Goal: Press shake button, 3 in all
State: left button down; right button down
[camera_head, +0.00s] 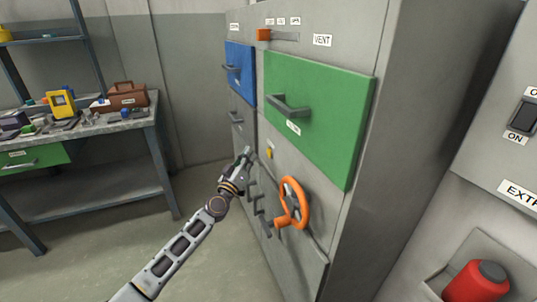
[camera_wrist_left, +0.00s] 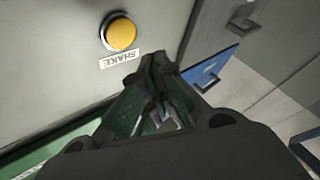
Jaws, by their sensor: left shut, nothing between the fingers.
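The shake button (camera_wrist_left: 120,32) is a round yellow button on the grey cabinet face, with a white SHAKE label (camera_wrist_left: 123,60) beside it in the left wrist view. In the head view the button (camera_head: 269,153) is a small yellow spot below the green door. My left gripper (camera_wrist_left: 158,62) is shut and empty, its fingertips close to the label and apart from the button in the picture. In the head view the left gripper (camera_head: 247,153) is just left of the button. I cannot tell its gap to the panel. My right gripper is not in view.
The cabinet has a green door (camera_head: 330,115), a blue door (camera_head: 240,75), an orange handwheel (camera_head: 300,208) below the button, and an orange vent slider (camera_head: 263,35). A cluttered workbench (camera_head: 75,128) stands at left. A red canister (camera_head: 478,283) sits at lower right.

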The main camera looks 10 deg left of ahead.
pick_arm(q)
jog(key=shift+w+d, duration=0.45)
jog(key=shift+d, duration=0.25)
jog(key=shift+w+d, duration=0.45)
jog(key=shift+d, duration=0.25)
jog(key=shift+w+d+p, duration=0.15)
jog(key=shift+d+p, duration=0.05)
jog(key=shift+p, duration=0.2)
dwell(0.4)
jog(key=shift+w+d, duration=0.3)
jog(key=shift+d, duration=0.2)
dwell(1.3)
dwell(0.4)
jog(key=shift+s+a+p, duration=0.3)
jog(key=shift+s+a, duration=0.15)
jog(key=shift+a, duration=0.2)
jog(key=shift+a, duration=0.1)
jog(key=shift+s+a, duration=0.75)
jog(key=shift+a, duration=0.25)
jog(key=shift+s+a, duration=0.7)
jog(key=shift+a, duration=0.3)
dwell(0.8)
